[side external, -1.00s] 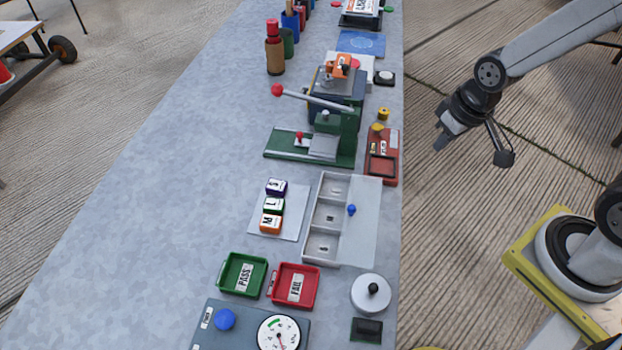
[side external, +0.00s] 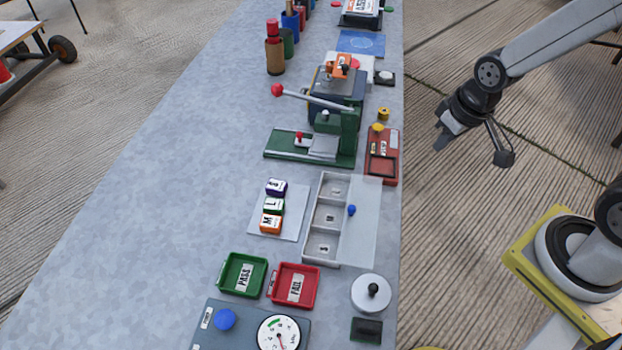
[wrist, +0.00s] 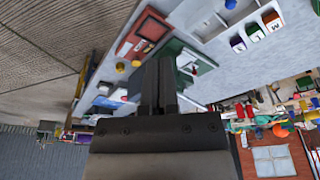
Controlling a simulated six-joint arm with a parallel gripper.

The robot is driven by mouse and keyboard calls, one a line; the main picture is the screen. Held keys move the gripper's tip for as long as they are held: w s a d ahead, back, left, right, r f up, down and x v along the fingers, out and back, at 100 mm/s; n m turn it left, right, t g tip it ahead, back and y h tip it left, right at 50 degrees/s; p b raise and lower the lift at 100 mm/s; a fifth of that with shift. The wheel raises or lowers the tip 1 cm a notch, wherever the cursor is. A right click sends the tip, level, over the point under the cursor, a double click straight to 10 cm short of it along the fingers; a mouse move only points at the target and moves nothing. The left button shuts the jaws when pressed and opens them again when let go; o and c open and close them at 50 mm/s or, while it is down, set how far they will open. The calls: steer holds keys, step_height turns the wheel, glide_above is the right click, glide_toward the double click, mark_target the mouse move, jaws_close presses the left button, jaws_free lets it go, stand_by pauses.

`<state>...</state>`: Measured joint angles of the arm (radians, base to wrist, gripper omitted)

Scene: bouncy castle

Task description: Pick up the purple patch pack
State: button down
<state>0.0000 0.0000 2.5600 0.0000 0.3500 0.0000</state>
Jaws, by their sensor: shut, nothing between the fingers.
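The purple patch pack (side external: 276,187) is a small block with a white label on top. It lies at the far end of a row on a light grey sheet (side external: 292,222), beyond a green pack (side external: 273,206) and an orange pack (side external: 271,223). In the wrist view the purple pack (wrist: 238,45) shows at the upper right. My gripper (side external: 441,139) is beyond the table's right edge, above the floor, well apart from the packs. In the wrist view its fingers (wrist: 160,65) are together with nothing between them.
A white three-compartment tray (side external: 322,218) stands right of the packs. A green lever press (side external: 325,145) stands beyond them. Green (side external: 242,274) and red (side external: 295,286) trays and a dial gauge (side external: 279,334) lie nearer. The table's left part is bare.

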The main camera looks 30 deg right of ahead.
steer(key=shift+c, duration=2)
jaws_free()
steer(key=w+a+f+m+y, duration=0.1)
steer(key=w+a+f+m, duration=0.1)
steer(key=w+a+m, duration=0.35)
steer(key=w+a+f+m, duration=0.2)
steer(key=w+a+m, duration=0.1)
steer(key=w+m, duration=0.5)
steer(key=w+a+f+m+y, duration=0.1)
steer(key=w+a+f+m, duration=0.3)
steer(key=a+f+m, duration=0.1)
steer(key=w+a+f+m+t+y, duration=0.1)
steer(key=w+a+f+m, duration=0.3)
steer(key=a+m, duration=0.3)
steer(key=shift+a+f+m, duration=0.15)
steer(key=shift+f+m, duration=0.7)
steer(key=shift+m, duration=0.4)
steer(key=shift+w+f, duration=0.1)
